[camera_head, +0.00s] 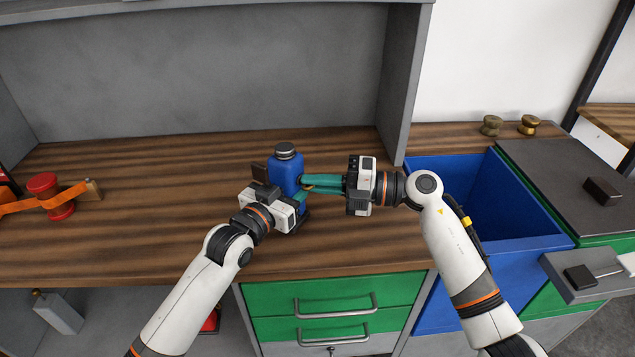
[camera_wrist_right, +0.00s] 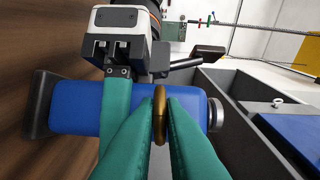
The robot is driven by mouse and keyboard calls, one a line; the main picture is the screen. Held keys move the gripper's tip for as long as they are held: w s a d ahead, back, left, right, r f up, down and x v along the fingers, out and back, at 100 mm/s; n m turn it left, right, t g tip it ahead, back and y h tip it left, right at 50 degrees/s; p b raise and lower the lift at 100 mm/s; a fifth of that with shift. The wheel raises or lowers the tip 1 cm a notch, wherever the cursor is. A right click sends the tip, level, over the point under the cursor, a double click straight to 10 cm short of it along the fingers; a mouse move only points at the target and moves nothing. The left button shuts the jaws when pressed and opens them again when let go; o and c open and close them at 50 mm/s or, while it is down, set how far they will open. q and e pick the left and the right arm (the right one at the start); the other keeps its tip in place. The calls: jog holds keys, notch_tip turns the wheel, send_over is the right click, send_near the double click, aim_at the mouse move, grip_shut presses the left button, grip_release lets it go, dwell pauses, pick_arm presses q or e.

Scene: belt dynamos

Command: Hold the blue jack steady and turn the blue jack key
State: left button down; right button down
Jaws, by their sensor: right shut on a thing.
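The blue jack (camera_head: 286,172) stands upright on the wooden worktop, with a dark base and a grey cap on top. It also shows in the right wrist view (camera_wrist_right: 80,105), lying sideways in that picture. My left gripper (camera_head: 290,196) is at the jack's near side, its fingers against the body; its jaw gap is hard to make out. It also shows in the right wrist view (camera_wrist_right: 118,95). My right gripper (camera_head: 306,183) comes from the right, its green fingers shut on the brass-coloured jack key (camera_wrist_right: 160,115) at the jack's side. In the head view the key is mostly hidden by the fingers.
A red pulley (camera_head: 50,196) with an orange belt lies at the left of the worktop. An open blue bin (camera_head: 540,222) is at the right, with two brass knobs (camera_head: 491,125) (camera_head: 529,124) behind it. Green drawers (camera_head: 335,295) are below. The worktop behind the jack is clear.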

pick_arm(q)
jog(key=shift+r, duration=0.1)
pick_arm(e)
jog(key=shift+s+r+n+t+h, duration=0.1)
jog(key=shift+n+t+h, duration=0.8)
jog(key=shift+n, duration=1.25)
jog(key=shift+s+f+n+t+h, duration=0.1)
jog(key=shift+n+t+h, duration=0.25)
jog(key=shift+n+h, duration=1.35)
jog(key=shift+r+n+t+h, duration=0.1)
jog(key=shift+n+t+h, duration=0.6)
jog(key=shift+n, duration=1.85)
jog(key=c, duration=1.8)
grip_release()
jog(key=shift+r, duration=0.15)
jog(key=v, duration=1.2)
